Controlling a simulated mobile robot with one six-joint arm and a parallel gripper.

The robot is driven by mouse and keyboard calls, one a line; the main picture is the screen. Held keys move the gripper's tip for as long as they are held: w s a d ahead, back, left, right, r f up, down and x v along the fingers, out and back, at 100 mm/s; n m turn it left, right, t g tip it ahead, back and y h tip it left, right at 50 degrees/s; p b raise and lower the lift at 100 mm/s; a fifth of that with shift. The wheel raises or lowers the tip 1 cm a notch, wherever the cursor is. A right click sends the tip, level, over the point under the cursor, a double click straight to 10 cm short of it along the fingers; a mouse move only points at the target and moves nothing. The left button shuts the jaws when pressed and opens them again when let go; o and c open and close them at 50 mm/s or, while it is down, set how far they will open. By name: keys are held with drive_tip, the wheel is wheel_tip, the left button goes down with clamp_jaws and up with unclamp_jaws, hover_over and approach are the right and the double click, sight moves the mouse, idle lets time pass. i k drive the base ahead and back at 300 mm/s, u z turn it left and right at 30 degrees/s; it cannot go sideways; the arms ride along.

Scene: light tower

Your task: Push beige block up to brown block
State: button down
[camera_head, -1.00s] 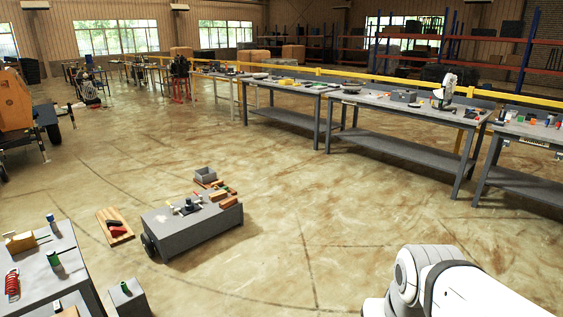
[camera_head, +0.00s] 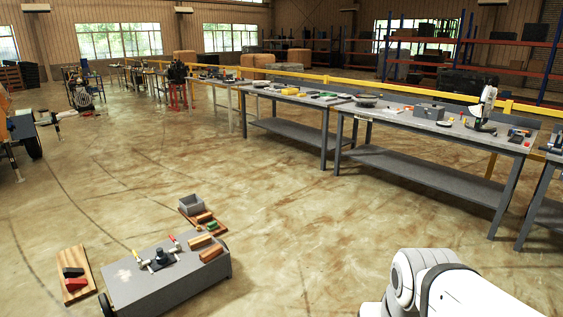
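No block stands out clearly as the beige one or the brown one. Two wood-coloured blocks lie on the right part of a low grey cart top (camera_head: 160,287): one farther back (camera_head: 200,241) and one nearer the right edge (camera_head: 211,253). They look close together; I cannot tell whether they touch. Another orange-brown block (camera_head: 204,217) lies on a wooden board behind the cart, beside a small green block (camera_head: 212,226). A white part of my arm shows at the lower right. My gripper is outside the picture.
A dark clamp-like tool (camera_head: 162,259) with red and yellow handles is on the cart. A board (camera_head: 75,290) with black and red blocks lies left. A grey open box (camera_head: 190,203) is behind. Long workbenches (camera_head: 420,180) line the right. Floor between is clear.

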sight(202, 240)
drive_tip(key=u, duration=0.25)
drive_tip(key=i, duration=2)
drive_tip(key=u, duration=0.85)
drive_tip(key=i, duration=2)
drive_tip(key=u, duration=0.45)
